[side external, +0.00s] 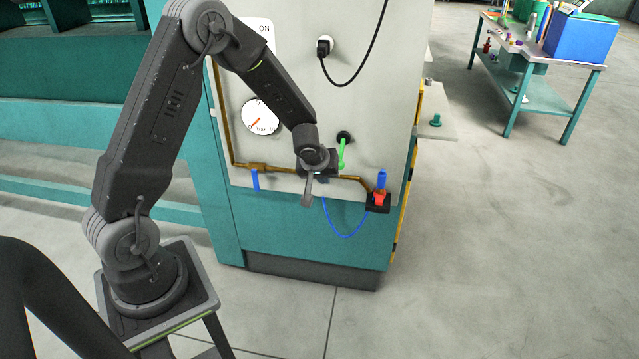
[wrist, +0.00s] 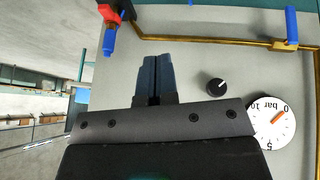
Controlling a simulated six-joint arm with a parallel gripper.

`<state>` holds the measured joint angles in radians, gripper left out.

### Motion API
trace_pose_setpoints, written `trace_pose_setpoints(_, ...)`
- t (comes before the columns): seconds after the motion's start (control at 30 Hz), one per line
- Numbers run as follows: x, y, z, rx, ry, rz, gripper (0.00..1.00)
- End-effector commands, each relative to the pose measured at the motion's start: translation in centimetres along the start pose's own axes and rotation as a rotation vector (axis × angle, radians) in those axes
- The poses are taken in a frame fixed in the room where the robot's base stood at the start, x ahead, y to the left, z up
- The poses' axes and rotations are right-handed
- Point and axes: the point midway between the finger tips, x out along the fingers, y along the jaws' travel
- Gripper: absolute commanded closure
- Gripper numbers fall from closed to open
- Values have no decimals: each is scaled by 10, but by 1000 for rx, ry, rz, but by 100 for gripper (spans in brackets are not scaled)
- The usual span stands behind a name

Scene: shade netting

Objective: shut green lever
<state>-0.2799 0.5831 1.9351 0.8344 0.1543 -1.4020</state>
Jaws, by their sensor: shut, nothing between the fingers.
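The green lever (side external: 341,153) is on the front of the pale panel in the side external view. It hangs down, nearly vertical, from a round black mount (side external: 344,138). My gripper (side external: 322,175) is in front of the panel, just left of and below the lever. I cannot tell there whether it touches the lever. In the wrist view, my gripper (wrist: 155,58) has its two dark fingers together with nothing between them. The green lever does not show in the wrist view; the fingers and gripper body may hide it.
A brass pipe (side external: 240,165) with a blue handle (side external: 255,181) runs along the panel to a red part (side external: 379,199) with a blue top (side external: 382,179). A gauge (side external: 260,117), a plugged black cable (side external: 324,47) and a black knob (wrist: 216,86) are also on the panel.

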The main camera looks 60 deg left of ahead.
Motion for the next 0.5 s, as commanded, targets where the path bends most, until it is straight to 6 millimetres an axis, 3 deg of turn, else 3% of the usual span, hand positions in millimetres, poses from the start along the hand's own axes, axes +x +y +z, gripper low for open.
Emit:
trace_pose_setpoints(0.2, -14, -4, 22, 3, -1, 0, 100)
trace_pose_setpoints(0.5, -21, -6, 31, -1, 1, 0, 100)
